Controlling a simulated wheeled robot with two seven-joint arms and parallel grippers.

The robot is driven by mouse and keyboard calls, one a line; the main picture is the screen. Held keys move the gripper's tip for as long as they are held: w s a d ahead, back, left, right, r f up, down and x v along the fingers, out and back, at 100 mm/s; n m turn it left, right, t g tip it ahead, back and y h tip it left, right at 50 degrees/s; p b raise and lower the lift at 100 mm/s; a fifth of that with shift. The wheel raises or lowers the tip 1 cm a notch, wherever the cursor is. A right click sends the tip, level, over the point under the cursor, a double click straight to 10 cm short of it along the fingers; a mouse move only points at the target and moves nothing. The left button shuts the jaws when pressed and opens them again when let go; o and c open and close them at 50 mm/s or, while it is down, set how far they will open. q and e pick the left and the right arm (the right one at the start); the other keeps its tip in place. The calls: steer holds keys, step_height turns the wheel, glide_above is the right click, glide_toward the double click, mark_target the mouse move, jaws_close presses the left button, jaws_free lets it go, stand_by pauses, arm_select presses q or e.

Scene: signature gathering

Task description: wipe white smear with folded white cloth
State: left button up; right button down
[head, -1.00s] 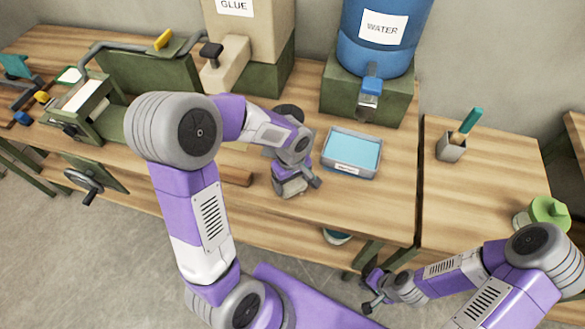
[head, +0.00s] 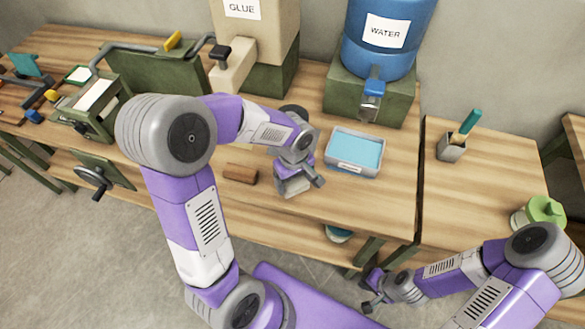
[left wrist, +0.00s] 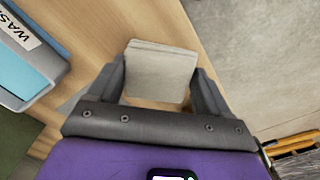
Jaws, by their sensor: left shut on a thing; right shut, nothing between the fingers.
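My left gripper (head: 300,184) is low over the front part of the wooden table, left of the blue tray. It is shut on the folded white cloth (head: 292,188). In the left wrist view the cloth (left wrist: 160,72) sits between the two fingers, close above or on the wood; I cannot tell if it touches. I cannot make out the white smear; the gripper and cloth may hide it. My right gripper (head: 370,293) is shut and empty, low in front of the table.
A tray of blue liquid (head: 355,152) stands just right of the left gripper. A brown wooden block (head: 241,173) lies to its left. A blue water barrel (head: 386,35) and a glue container (head: 255,30) stand behind. A side table (head: 480,190) is at the right.

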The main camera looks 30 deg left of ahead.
arm_select(q)
steer(key=shift+r+p, duration=1.35)
steer(key=shift+r, duration=0.8)
steer(key=shift+f, duration=0.1)
